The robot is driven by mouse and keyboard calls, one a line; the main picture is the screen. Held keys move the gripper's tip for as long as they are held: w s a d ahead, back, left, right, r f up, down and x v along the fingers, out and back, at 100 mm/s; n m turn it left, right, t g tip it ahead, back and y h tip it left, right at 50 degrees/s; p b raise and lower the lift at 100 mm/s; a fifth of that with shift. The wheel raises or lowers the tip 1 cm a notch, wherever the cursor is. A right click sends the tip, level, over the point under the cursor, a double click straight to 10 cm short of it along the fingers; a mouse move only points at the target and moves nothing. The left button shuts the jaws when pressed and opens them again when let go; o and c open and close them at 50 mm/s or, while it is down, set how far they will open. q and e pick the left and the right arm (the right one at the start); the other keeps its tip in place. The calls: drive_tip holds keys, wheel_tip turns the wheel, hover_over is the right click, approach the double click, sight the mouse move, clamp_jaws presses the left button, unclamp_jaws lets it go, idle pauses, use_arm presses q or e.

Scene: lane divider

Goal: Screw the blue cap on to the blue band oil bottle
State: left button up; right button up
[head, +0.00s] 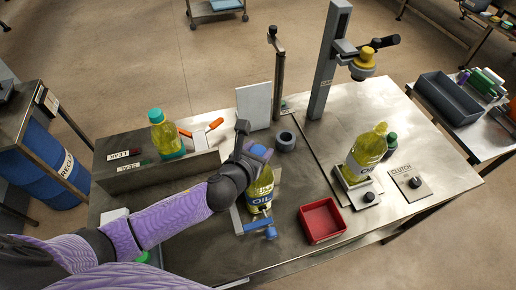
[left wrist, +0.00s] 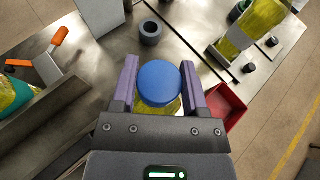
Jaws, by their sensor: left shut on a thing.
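The blue cap (head: 259,150) sits at the top of the oil bottle (head: 260,189), which holds yellow oil and stands upright with a label reading OIL. A blue clamp-like part (head: 268,233) is at its foot. My left gripper (head: 251,152) is shut on the blue cap from above. In the left wrist view, the round cap (left wrist: 160,83) lies between the two purple fingers, with yellow oil showing just below it. The bottle's neck is hidden, so I cannot tell how far the cap is on. My right gripper is not in view.
A red tray (head: 321,220) stands right of the bottle, and a grey ring (head: 285,141) behind it. A teal-capped bottle (head: 166,133) stands left at a metal divider (head: 155,173). Another oil bottle (head: 367,153) stands right, below a press with a yellow head (head: 363,65).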

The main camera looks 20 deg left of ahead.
use_arm(q)
drive_tip(key=shift+f+b, duration=0.4)
drive_tip(key=shift+f, duration=0.2)
drive_tip(key=o, duration=1.3)
drive_tip(key=p+v, duration=0.1)
drive_tip(key=v, duration=0.9)
